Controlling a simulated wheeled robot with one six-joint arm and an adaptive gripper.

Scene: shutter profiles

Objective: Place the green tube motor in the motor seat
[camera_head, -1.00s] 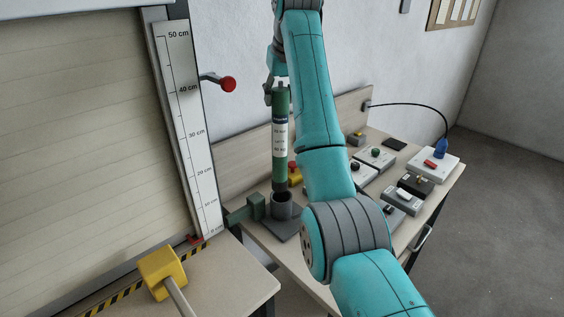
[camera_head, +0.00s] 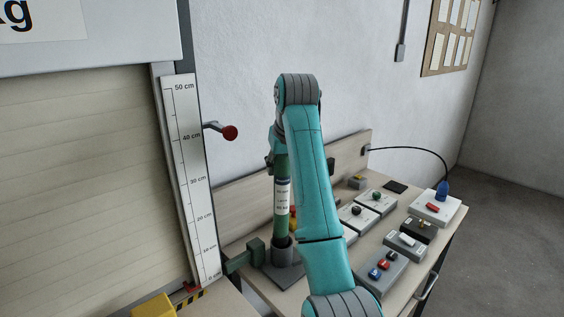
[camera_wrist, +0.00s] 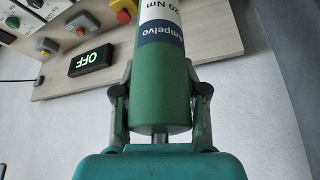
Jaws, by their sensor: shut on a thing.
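The green tube motor (camera_head: 282,220) stands upright in the head view, with a white and dark blue label around its middle. Its lower end meets the mouth of the grey cylindrical motor seat (camera_head: 284,256), and the tip is hidden by the seat wall. How deep it sits I cannot tell. My gripper (camera_head: 279,163) is at the motor's upper end, partly hidden by my arm. In the wrist view my gripper (camera_wrist: 162,92) is shut on the motor's green end (camera_wrist: 163,105), one finger on each side. The seat is not visible there.
A green bracket (camera_head: 246,257) stands left of the seat. Switch boxes (camera_head: 374,201) and a box with a blue-plugged cable (camera_head: 436,208) fill the bench's right side. A red-knobbed lever (camera_head: 229,132) sticks out beside the ruler (camera_head: 190,185). The wrist view shows an OFF display (camera_wrist: 90,58).

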